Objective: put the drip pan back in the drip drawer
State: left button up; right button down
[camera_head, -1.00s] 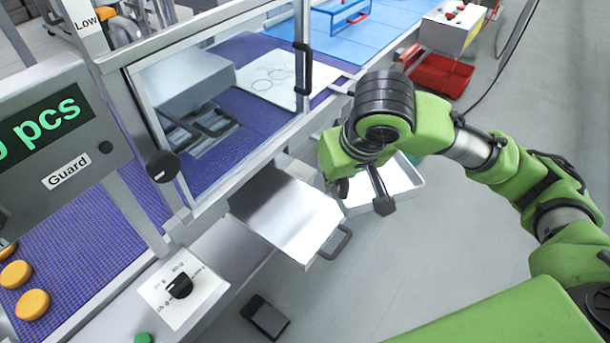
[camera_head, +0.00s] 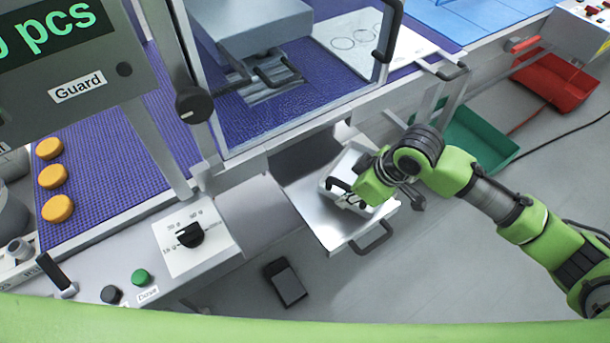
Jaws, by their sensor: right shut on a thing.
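The drip drawer (camera_head: 312,203) is a pulled-out silver tray below the conveyor, with a dark handle (camera_head: 373,240) on its front. The drip pan (camera_head: 346,166) is a small pale pan over the drawer, inside its outline from above. My right gripper (camera_head: 347,192) is shut on the drip pan and hides part of it. I cannot tell whether the pan touches the drawer floor. My left gripper is not in view.
The conveyor frame with its clear guard (camera_head: 290,130) stands just behind the drawer. A green tray (camera_head: 485,142) and a red tray (camera_head: 555,82) are to the right. A dark pedal (camera_head: 286,283) lies on the floor.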

jog(key=p, duration=0.2)
send_over(296, 187)
jog(key=d, duration=0.1)
jog(key=shift+s+d, duration=0.1)
jog(key=shift+s, duration=0.25)
notch_tip(296, 187, down, 3)
jog(key=shift+f+p, duration=0.15)
jog(key=shift+p, duration=0.25)
jog(key=shift+f, duration=0.1)
jog(key=shift+f, duration=0.1)
jog(key=c, duration=2.5)
grip_release()
jog(key=shift+f, duration=0.1)
jog(key=o, duration=0.4)
jog(key=v, duration=1.2)
jog(key=shift+r+b, duration=0.3)
jog(key=shift+b, duration=0.1)
